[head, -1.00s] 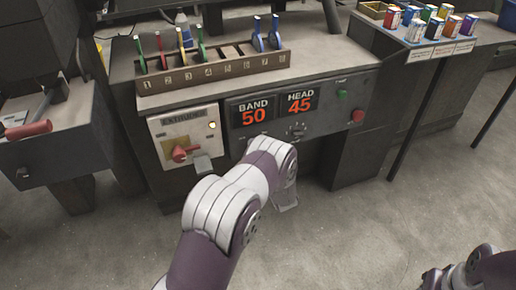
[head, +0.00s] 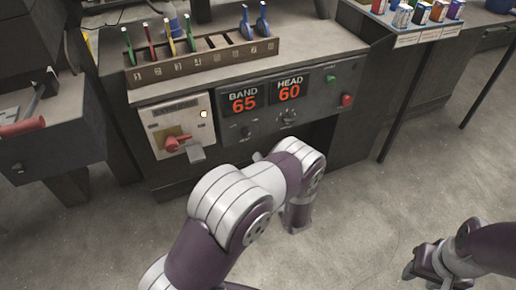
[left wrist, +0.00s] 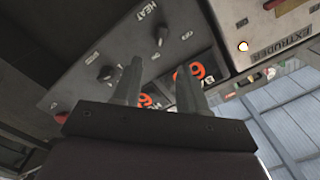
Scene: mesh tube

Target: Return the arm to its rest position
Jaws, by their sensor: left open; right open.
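My left arm (head: 225,207) reaches up from the bottom of the head view and bends downward in front of the control console. Its gripper is mostly hidden there behind the arm. In the left wrist view my left gripper (left wrist: 159,68) has its two fingers apart with nothing between them, pointing toward the console's display panel. My right gripper (head: 418,268) is at the lower right of the head view, open and empty above the floor.
The console shows a BAND display (head: 244,103) reading 65 and a HEAD display (head: 289,89) reading 60. A red extruder switch (head: 177,143) sits beside a lit lamp (head: 204,114). A numbered rack (head: 205,63) holds coloured tools. Open floor (head: 365,225) lies right of my left arm.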

